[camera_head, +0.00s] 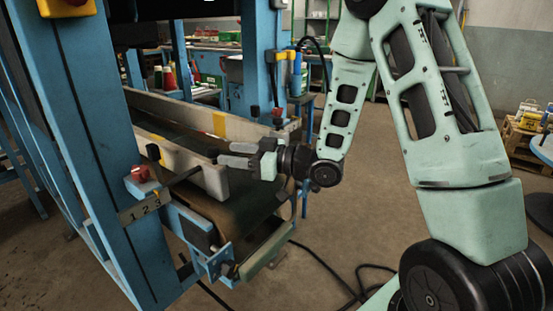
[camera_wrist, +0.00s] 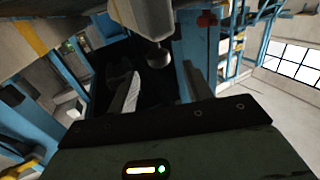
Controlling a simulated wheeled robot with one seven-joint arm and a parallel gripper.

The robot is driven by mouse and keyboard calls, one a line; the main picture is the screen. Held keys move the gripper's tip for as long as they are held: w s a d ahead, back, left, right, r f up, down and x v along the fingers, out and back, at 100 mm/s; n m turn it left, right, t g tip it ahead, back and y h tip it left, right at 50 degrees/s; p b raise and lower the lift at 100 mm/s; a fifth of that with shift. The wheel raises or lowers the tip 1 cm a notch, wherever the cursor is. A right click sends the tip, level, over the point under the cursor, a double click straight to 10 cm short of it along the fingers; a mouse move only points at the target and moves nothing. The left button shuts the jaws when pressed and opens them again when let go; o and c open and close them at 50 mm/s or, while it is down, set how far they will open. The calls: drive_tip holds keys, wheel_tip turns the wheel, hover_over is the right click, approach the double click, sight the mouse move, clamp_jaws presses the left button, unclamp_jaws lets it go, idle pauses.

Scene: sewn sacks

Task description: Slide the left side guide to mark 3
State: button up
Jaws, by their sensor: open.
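The near pale side guide (camera_head: 186,165) stands along the conveyor belt, beside the blue post with the number plate (camera_head: 145,207) marked 1, 2, 3. A dark rod (camera_head: 183,177) runs from this guide toward the plate, ending near the 3 side; the exact reading is too small to tell. My gripper (camera_head: 234,154) is open over the belt, at the guide's front end. In the wrist view, a dark round knob (camera_wrist: 159,57) below a pale block (camera_wrist: 152,18) is ahead of my open gripper (camera_wrist: 166,92). The fingers do not enclose it.
A second pale guide (camera_head: 205,117) runs along the belt's far side. A red knob (camera_head: 140,173) sits on the blue frame (camera_head: 92,140) by the plate. The belt (camera_head: 238,207) is bare at its front end. Cables (camera_head: 335,272) lie on the open floor.

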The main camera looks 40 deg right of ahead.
drive_tip(key=p+v, duration=0.7)
drive_tip(key=v, duration=0.4)
drive_tip(key=shift+d, duration=0.2)
drive_tip(key=shift+s, duration=0.15)
